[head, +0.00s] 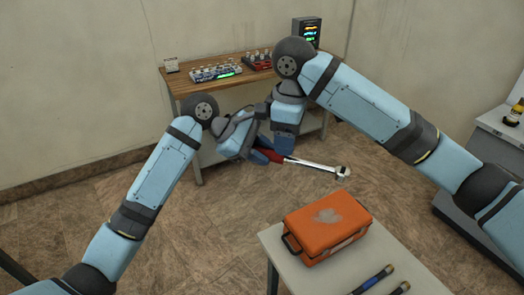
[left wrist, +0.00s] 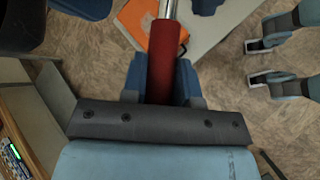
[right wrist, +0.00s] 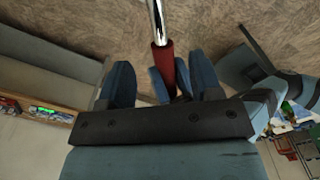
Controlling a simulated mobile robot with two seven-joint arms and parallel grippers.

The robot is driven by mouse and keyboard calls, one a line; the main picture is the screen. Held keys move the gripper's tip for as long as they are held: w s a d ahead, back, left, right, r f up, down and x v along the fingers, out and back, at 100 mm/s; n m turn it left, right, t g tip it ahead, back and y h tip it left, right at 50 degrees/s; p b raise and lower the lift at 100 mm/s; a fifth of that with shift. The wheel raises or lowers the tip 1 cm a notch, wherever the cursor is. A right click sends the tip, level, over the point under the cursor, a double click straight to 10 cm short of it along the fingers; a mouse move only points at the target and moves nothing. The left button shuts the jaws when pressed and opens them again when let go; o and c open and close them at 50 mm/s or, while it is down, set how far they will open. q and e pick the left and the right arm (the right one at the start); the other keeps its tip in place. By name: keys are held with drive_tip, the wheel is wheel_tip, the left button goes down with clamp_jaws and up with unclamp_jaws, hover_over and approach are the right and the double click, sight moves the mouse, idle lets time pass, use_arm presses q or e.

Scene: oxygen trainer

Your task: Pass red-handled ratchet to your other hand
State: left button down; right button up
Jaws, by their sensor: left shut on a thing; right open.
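The red-handled ratchet (head: 315,165) is held in the air, its chrome shaft and head pointing right in the head view. My left gripper (head: 259,156) is shut on its red handle; the left wrist view shows the handle (left wrist: 163,65) between the two blue fingers. My right gripper (head: 284,147) is open at the handle, close beside the left one. In the right wrist view the handle (right wrist: 164,60) and the left fingertips appear between its spread fingers (right wrist: 163,85). I cannot tell how deep the handle lies between them.
An orange case (head: 327,222) sits on a pale table (head: 290,272) in front, with blue-and-black tools (head: 374,279) near its edge. A wooden bench (head: 188,85) with devices stands behind my grippers. Open floor lies left and right.

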wheel_tip(320, 180, up, 7)
drive_tip(key=w+d+f+m+t+y, duration=0.3)
drive_tip(key=w+d+f+t+y, duration=0.3)
drive_tip(key=f, duration=0.4)
drive_tip(key=w+d+f+m+t+h, duration=0.1)
drive_tip(key=d+f+m+t, duration=0.35)
drive_tip(key=d+f, duration=0.65)
drive_tip(key=s+f+m+h, duration=0.1)
drive_tip(key=s+f+m, duration=0.1)
drive_tip(key=s+f, duration=1.35)
drive_tip(key=s+f+m, duration=0.1)
drive_tip(key=s+f, duration=0.4)
drive_tip(key=s, duration=0.4)
drive_tip(key=s+a+f+m, duration=0.1)
drive_tip(key=s+f, duration=0.4)
drive_tip(key=s, duration=0.3)
drive_tip(key=shift+s+h, duration=0.4)
drive_tip(key=shift+t, duration=0.25)
